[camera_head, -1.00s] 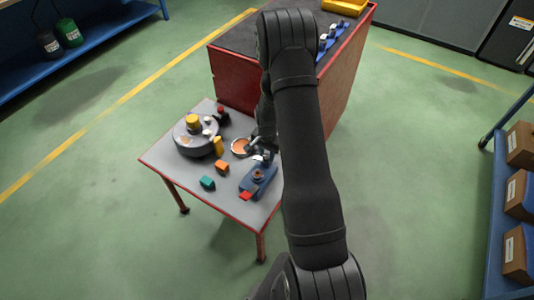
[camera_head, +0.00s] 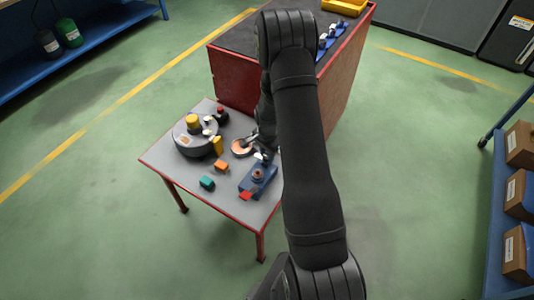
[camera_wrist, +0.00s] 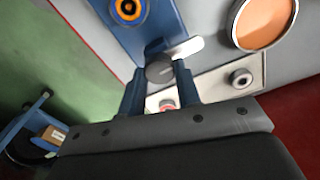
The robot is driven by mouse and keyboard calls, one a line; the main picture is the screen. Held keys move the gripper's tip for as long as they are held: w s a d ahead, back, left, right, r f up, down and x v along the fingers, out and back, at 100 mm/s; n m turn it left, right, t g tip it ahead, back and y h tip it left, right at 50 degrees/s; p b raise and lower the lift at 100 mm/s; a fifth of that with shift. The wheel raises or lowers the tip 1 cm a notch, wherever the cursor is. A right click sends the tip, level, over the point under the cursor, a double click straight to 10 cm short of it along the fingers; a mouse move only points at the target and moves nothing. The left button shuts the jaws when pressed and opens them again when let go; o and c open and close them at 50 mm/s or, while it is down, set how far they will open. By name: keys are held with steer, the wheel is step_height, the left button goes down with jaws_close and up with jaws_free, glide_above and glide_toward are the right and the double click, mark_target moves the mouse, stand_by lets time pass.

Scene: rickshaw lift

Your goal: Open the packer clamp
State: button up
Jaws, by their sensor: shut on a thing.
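The blue packer device (camera_head: 258,178) lies at the right side of the small grey table, with a red end toward the table's front edge. In the wrist view its blue body (camera_wrist: 150,30) runs up from the fingers and carries an orange-ringed round part (camera_wrist: 128,9). My gripper (camera_wrist: 160,88) is shut on a dark grey round-ended clamp handle (camera_wrist: 159,70) at the near end of the blue body. A white flat lever piece (camera_wrist: 184,48) sticks out to the right beside the handle. The fingers and palm hide the handle's lower part. My arm covers part of the head view.
An orange-topped round dish (camera_head: 242,147) sits left of my gripper. A grey round stand with a yellow top (camera_head: 193,121), an orange block (camera_head: 222,166) and a teal block (camera_head: 207,183) are on the table. A red cabinet (camera_head: 235,80) stands behind.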

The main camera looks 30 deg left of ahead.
mark_target(267, 156)
steer(key=o, duration=1)
step_height(267, 156, up, 17)
steer(key=shift+r, duration=0.2)
step_height(267, 156, down, 18)
steer(key=shift+r, duration=0.25)
stand_by(0.5)
steer(key=shift+r, duration=0.1)
